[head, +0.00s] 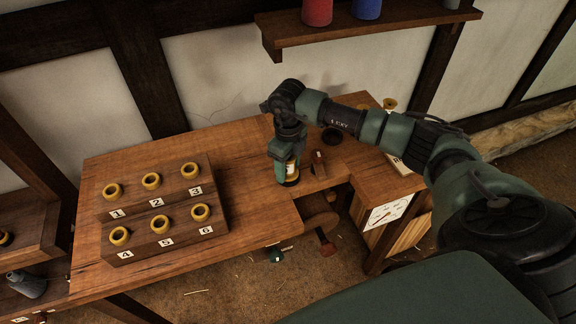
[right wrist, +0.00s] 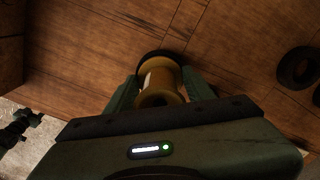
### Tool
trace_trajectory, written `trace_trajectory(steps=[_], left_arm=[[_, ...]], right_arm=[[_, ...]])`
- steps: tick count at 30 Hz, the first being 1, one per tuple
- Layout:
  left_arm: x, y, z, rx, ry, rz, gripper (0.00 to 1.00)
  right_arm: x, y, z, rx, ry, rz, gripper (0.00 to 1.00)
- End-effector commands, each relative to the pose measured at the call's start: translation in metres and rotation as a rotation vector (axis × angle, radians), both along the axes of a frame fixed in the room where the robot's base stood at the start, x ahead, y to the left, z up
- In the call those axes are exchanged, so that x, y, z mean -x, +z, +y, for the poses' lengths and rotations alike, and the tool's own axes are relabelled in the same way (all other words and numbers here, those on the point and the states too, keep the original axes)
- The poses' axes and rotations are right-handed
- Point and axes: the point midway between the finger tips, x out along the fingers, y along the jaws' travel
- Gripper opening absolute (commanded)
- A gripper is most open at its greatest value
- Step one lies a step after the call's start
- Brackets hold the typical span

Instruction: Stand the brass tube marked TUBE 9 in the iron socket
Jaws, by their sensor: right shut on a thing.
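My right gripper (head: 289,172) is over the middle of the workbench, pointing down, with its fingers closed on a brass tube (right wrist: 163,82). The tube is upright or nearly so and has a pale label (head: 290,168) that I cannot read. A black ring, which looks like an iron socket (head: 291,183), shows at the tube's lower end and also in the right wrist view (right wrist: 150,58). I cannot tell whether the tube is inside it or just above it. A second dark ring (head: 331,137) lies farther back on the bench. My left gripper is not in view.
A wooden rack (head: 141,228) at the left holds several brass tubes over number labels 1 to 6. A small wooden block (head: 319,160) is right of the gripper. A shelf (head: 370,30) hangs above.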

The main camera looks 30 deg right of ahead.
Motion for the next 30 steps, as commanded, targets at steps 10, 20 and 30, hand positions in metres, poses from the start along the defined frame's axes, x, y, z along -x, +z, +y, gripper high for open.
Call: trace_trajectory(steps=[10, 20, 30], left_arm=[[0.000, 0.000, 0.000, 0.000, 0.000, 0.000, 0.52], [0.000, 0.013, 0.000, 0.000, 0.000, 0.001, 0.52], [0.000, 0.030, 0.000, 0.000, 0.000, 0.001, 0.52]], right_arm=[[0.000, 0.000, 0.000, 0.000, 0.000, 0.001, 0.62], [0.000, 0.019, 0.000, 0.000, 0.001, 0.000, 0.62], [0.000, 0.046, 0.000, 0.001, 0.001, -0.001, 0.62]])
